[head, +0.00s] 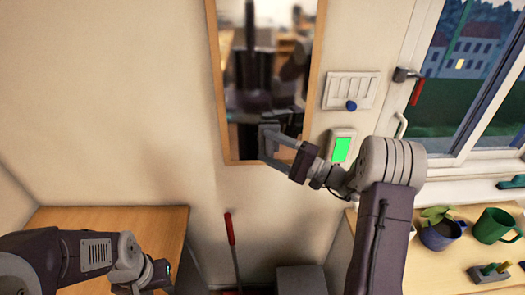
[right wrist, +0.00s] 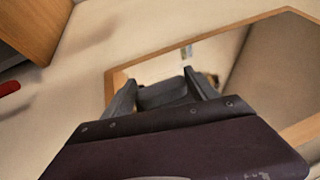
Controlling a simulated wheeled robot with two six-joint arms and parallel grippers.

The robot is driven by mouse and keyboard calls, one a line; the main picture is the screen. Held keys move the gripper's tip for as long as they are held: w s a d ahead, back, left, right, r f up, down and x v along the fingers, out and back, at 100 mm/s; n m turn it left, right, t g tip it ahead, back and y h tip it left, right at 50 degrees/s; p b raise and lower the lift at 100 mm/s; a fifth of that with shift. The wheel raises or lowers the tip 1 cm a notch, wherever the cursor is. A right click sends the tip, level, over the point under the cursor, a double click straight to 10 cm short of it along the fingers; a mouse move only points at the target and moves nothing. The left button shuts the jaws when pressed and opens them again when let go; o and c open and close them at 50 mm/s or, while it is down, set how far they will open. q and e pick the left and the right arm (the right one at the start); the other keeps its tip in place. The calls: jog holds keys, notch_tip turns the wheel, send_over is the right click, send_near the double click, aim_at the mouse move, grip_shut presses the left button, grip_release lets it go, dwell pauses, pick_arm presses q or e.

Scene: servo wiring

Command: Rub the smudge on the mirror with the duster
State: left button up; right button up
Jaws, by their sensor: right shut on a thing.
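The mirror (head: 216,85) is tall, with a light wooden frame, and hangs on the wall in the head view. Its frame also crosses the right wrist view (right wrist: 225,32). My right gripper (head: 270,142) is at the lower part of the mirror, in front of the glass. It is shut on a dark grey block, which I take to be the duster (right wrist: 165,95), seen between the fingers in the right wrist view. I cannot tell whether it touches the glass. I cannot make out a smudge. My left gripper (head: 163,273) is low at the left, its jaws unclear.
A switch panel (head: 350,88) and a green-screened box (head: 342,149) are on the wall right of the mirror. A wooden table (head: 110,218) stands at lower left. A red-handled tool (head: 230,230) leans below the mirror. A plant pot (head: 440,236) and green mug (head: 494,225) stand at right.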

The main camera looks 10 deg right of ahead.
jog(key=shift+s+d, duration=0.2)
jog(key=shift+d, duration=0.85)
jog(key=shift+f+b, duration=0.15)
jog(key=shift+b, duration=0.45)
jog(key=shift+w+a+b, duration=0.2)
jog(key=shift+a+b, duration=0.15)
jog(key=shift+a, duration=0.45)
jog(key=shift+w+a+b, duration=0.15)
jog(key=shift+a+b, duration=0.15)
jog(key=shift+a, duration=0.5)
jog(key=shift+w+a+r, duration=0.1)
jog(key=shift+a+r, duration=0.1)
jog(key=shift+a, duration=0.2)
